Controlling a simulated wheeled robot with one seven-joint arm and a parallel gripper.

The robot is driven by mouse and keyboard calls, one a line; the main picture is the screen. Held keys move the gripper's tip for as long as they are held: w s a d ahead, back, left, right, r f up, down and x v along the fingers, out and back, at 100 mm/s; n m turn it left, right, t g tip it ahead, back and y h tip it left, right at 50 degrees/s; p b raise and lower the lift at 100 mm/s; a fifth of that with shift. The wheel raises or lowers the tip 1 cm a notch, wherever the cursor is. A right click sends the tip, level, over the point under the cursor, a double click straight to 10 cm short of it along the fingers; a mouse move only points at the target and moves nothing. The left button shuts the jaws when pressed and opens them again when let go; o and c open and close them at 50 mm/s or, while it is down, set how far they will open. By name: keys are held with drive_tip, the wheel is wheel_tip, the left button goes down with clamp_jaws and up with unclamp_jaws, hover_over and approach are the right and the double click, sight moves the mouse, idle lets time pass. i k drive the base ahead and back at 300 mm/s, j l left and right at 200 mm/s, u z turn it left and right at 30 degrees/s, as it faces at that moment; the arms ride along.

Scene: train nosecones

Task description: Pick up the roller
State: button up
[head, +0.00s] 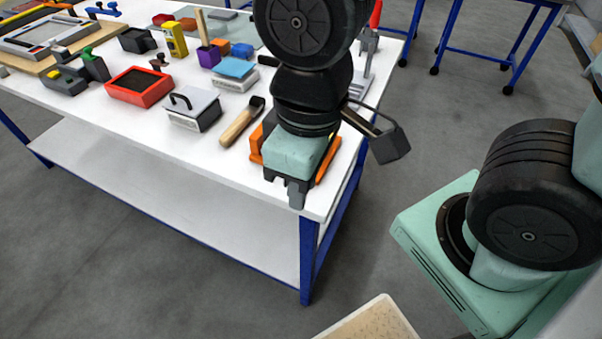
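My gripper (285,190) hangs over the near right corner of the white table (170,140), pointing down. Its two dark fingers show at the lower end, but whether they are apart or hold something is unclear. An orange thing (256,146) shows partly behind my gripper, with another orange edge on its right side; the wrist hides the middle. I cannot tell for sure which thing is the roller; it may be this orange, mostly hidden one. A wooden-handled tool with a black end (243,122) lies just left of my gripper, apart from it.
A grey block with a black handle (195,108), a red tray (140,87) and a blue-topped block (234,69) stand left of my gripper. A red-handled tool (376,14) is behind my arm. The table's front strip is mostly clear.

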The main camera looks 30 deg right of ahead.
sight(257, 103)
drive_tip(key=i+j+z, duration=0.15)
drive_tip(key=j, duration=0.15)
drive_tip(key=i+j+z, duration=0.2)
drive_tip(key=j, duration=0.15)
drive_tip(key=j+z, duration=0.15)
drive_tip(key=j, duration=0.15)
drive_tip(key=i+j+z, duration=0.15)
drive_tip(key=j, duration=0.2)
drive_tip(key=k, duration=0.05)
